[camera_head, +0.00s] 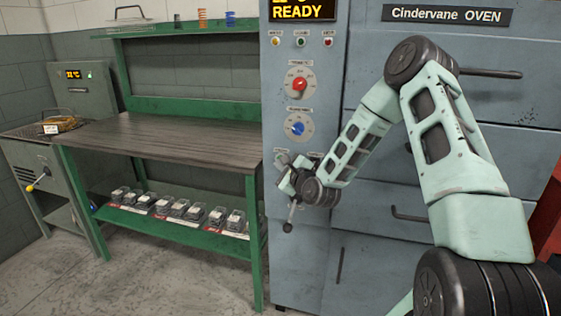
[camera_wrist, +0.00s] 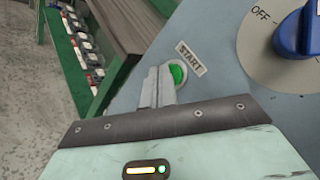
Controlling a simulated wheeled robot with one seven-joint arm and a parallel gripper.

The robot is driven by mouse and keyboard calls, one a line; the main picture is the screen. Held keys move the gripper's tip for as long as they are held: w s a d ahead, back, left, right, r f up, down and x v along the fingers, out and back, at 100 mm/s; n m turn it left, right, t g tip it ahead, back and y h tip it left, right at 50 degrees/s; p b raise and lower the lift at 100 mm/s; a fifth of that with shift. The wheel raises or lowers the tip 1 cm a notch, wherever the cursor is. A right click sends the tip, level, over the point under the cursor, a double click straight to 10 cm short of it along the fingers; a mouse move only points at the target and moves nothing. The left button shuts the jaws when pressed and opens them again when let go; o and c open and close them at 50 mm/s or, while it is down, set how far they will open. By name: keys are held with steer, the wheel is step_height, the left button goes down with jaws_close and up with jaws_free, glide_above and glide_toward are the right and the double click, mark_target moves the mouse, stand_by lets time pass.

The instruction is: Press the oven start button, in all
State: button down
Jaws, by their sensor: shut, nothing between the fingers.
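The green start button (camera_wrist: 178,75) sits on the grey oven panel beside a label reading START, in the wrist view. My gripper (camera_wrist: 160,72) is shut and empty, with its fingertips beside the button and partly overlapping it in the picture. I cannot tell whether they touch it. In the head view my gripper (camera_head: 285,165) is at the lower part of the oven's control panel, and the arm's end hides the button there. The Cindervane oven (camera_head: 292,235) shows READY on its display (camera_head: 302,10).
A blue knob (camera_wrist: 295,35) is close by at the upper right in the wrist view. Above it on the panel is a red knob (camera_head: 299,84). A green workbench (camera_head: 190,140) stands left of the oven, with several dark parts on its lower shelf. Oven drawer handles stick out behind my arm.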

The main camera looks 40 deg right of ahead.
steer(key=shift+w+d, duration=0.2)
steer(key=shift+d, duration=0.1)
stand_by(0.8)
steer(key=shift+s+a, duration=0.5)
steer(key=shift+a, duration=0.1)
steer(key=shift+a, duration=0.1)
steer(key=shift+s+a, duration=0.75)
steer(key=shift+a, duration=0.2)
steer(key=shift+s+a, duration=0.75)
steer(key=shift+a, duration=0.2)
